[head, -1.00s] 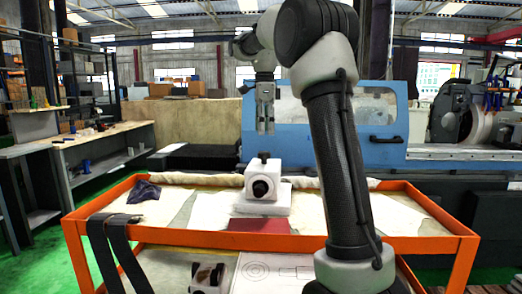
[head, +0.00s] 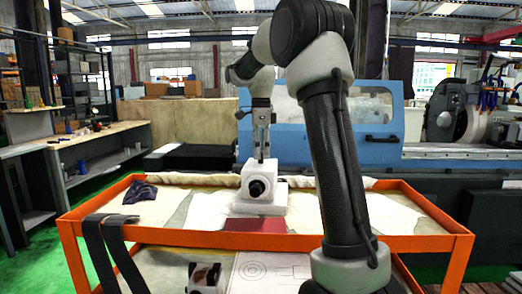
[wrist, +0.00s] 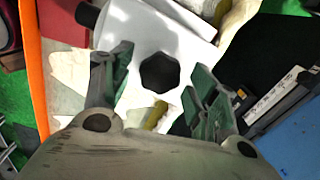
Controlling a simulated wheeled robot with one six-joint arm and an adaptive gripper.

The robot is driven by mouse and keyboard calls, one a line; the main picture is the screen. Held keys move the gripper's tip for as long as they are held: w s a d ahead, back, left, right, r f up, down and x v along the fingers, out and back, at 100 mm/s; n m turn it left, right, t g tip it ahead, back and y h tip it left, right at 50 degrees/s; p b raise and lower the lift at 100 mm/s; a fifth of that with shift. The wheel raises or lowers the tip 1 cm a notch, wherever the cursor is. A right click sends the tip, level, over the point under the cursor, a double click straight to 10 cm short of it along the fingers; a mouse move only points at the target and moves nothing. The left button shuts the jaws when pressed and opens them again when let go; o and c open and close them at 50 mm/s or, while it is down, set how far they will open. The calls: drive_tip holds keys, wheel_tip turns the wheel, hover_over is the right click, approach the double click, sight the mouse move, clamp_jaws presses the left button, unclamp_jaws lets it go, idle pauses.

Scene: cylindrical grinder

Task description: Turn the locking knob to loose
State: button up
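The white block-shaped fixture (head: 247,172) stands on a white base on the orange cart. A black lobed knob (wrist: 160,72) sits on its top face in the wrist view. A round black part (head: 257,187) sticks out of its front; it also shows at the upper left of the wrist view (wrist: 88,14). My gripper (head: 262,155) points down just over the top of the fixture. In the wrist view its green-padded fingers (wrist: 158,76) are open, one on each side of the top knob, with gaps visible. In the head view the top knob is mostly hidden at the fingertips.
The orange cart (head: 190,239) has a raised rim. A dark cloth (head: 140,192) lies at its left and a red pad (head: 255,225) lies before the fixture. The blue grinder (head: 370,150) stands behind.

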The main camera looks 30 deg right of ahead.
drive_tip(key=c, duration=0.8)
